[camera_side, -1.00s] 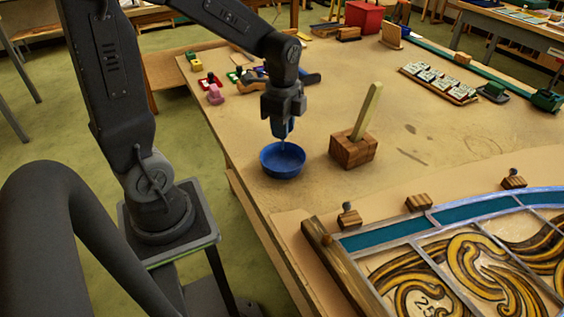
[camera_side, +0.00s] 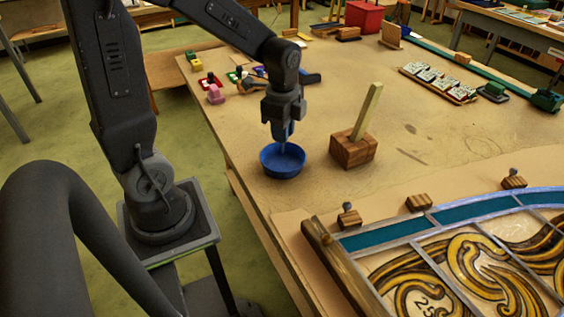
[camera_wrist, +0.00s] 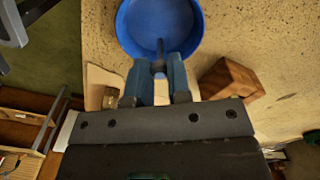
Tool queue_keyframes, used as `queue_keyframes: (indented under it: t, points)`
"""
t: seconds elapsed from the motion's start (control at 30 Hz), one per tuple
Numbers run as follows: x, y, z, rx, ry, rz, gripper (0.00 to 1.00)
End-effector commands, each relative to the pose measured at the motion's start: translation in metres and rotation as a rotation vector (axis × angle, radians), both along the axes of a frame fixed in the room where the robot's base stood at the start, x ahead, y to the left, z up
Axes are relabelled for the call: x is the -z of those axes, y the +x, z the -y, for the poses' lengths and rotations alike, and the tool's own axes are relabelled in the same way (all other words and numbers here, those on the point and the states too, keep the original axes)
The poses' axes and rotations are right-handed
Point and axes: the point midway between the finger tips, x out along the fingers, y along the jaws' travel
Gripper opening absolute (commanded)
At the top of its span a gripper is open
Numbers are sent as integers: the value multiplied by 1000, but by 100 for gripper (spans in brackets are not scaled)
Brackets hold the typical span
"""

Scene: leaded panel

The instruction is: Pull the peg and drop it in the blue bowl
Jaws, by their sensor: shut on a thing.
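My gripper (camera_side: 281,140) hangs over the blue bowl (camera_side: 270,165), fingers pointing down. In the wrist view my gripper (camera_wrist: 160,72) is shut on a thin grey peg (camera_wrist: 160,48), which shows between the fingertips against the inside of the blue bowl (camera_wrist: 128,22). In the side view the peg (camera_side: 282,149) is a small thin shape at the fingertips. Its lower end is over or within the bowl; I cannot tell whether it touches the bottom. The bowl looks otherwise empty.
A wooden block (camera_side: 352,151) with a tall slanted stick (camera_side: 368,108) stands right of the bowl. The leaded panel (camera_side: 480,265) lies at front right; small wooden blocks (camera_side: 418,203) line its edge, two with grey pegs. Small coloured pieces (camera_side: 214,94) lie behind.

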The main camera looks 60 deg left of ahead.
Motion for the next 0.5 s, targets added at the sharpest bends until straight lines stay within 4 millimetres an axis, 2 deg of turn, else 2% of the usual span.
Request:
queue_keyframes:
  t: [0.5]
  points:
    - [8, 0, 0, 0, -1, -1, 0]
